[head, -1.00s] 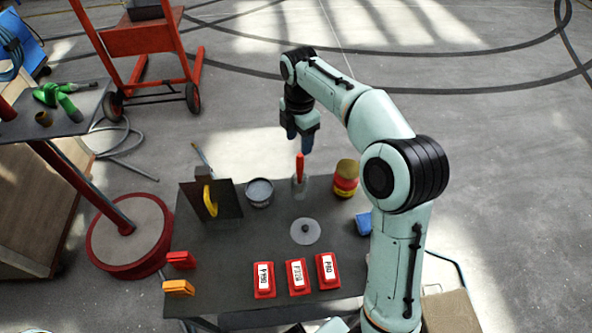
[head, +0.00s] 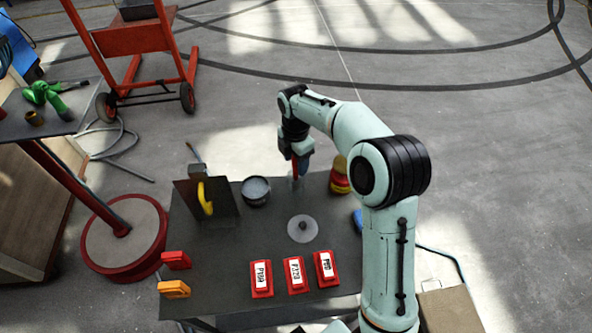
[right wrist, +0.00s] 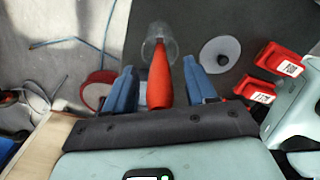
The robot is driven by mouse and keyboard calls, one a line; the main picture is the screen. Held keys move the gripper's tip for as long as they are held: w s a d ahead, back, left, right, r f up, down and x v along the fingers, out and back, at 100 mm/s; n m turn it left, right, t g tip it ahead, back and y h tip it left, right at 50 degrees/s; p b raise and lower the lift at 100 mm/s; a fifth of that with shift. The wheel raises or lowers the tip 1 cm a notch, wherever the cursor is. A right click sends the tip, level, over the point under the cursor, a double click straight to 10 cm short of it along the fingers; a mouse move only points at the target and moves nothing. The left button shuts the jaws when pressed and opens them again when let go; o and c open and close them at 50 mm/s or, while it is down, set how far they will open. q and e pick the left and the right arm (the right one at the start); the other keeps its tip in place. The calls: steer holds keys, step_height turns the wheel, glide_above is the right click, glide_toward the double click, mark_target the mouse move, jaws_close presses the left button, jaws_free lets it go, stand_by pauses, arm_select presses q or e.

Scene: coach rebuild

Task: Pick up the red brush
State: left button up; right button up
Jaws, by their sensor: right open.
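The red brush (right wrist: 159,75) stands handle up in a clear glass (right wrist: 157,42) near the back edge of the dark table. In the right wrist view its red handle lies between the two blue fingers of my right gripper (right wrist: 162,88), with a gap on each side. The gripper is open around the handle. In the head view my right gripper (head: 300,163) is over the glass, and the red handle (head: 295,172) is partly hidden by the fingers. My left gripper is not in view.
On the table (head: 225,270) a metal can (head: 256,191) stands left of the glass and a red-and-yellow tin (head: 339,176) right of it. A board with a yellow handle (head: 205,198) is at the left. A pale disc (head: 303,229) and several red blocks (head: 296,275) lie nearer.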

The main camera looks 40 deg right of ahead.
jaws_close()
steer(key=shift+r, duration=0.15)
